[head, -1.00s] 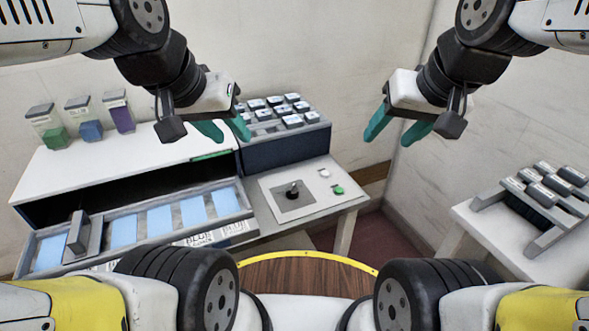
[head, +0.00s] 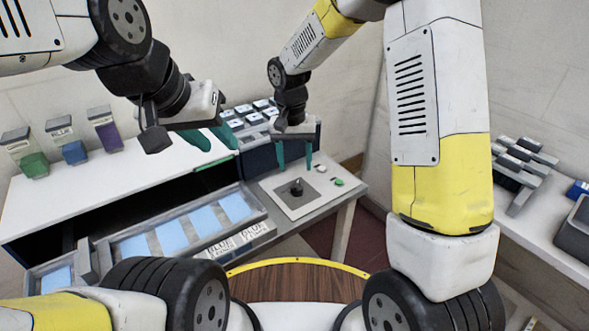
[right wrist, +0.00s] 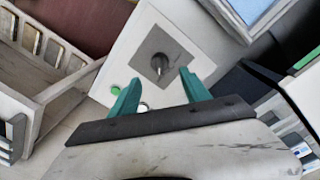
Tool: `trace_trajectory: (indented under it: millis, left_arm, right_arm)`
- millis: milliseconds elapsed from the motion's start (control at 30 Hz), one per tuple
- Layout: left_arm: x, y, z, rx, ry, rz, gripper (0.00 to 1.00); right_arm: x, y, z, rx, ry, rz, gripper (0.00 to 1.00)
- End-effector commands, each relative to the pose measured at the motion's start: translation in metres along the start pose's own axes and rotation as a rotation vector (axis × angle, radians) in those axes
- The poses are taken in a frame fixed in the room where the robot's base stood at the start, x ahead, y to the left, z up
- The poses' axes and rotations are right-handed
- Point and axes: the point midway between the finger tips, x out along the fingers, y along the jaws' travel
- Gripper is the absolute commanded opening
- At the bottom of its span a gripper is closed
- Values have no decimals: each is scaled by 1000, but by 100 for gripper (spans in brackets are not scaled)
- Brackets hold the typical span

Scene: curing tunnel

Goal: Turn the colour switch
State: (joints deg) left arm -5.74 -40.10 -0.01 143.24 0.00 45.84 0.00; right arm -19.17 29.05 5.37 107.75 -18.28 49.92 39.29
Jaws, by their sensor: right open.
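The colour switch (head: 297,188) is a small dark knob on a grey square, set in a white panel (head: 277,205) on the small table right of the white cabinet. In the right wrist view the knob (right wrist: 159,64) lies beyond the fingertips. My right gripper (head: 295,166) is open and points down above the panel, its teal fingers apart with nothing between them; it also shows in the right wrist view (right wrist: 157,85). My left gripper (head: 219,138) has its teal fingers apart and empty, over the white cabinet.
A green button (head: 338,182) and a pale button sit beside the switch. A dark blue box (head: 257,160) with several small blocks stands behind the panel. The white cabinet (head: 110,180) has an open drawer with blue panels. Three coloured containers stand on it. Another table is at right.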

Motion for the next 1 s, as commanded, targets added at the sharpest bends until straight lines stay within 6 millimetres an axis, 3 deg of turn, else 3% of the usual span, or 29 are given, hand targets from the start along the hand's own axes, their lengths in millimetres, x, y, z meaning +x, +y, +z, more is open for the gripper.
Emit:
trace_trajectory:
  millis: [500, 900, 1000]
  left_arm:
    - [0, 0, 0, 0, 0, 0, 36]
    - [0, 0, 0, 0, 0, 0, 36]
    - [0, 0, 0, 0, 0, 0, 36]
  right_arm:
    - [70, 0, 0, 1, -4, 3, 55]
    - [79, 0, 0, 1, -2, 1, 55]
    - [78, 0, 0, 1, -2, 1, 35]
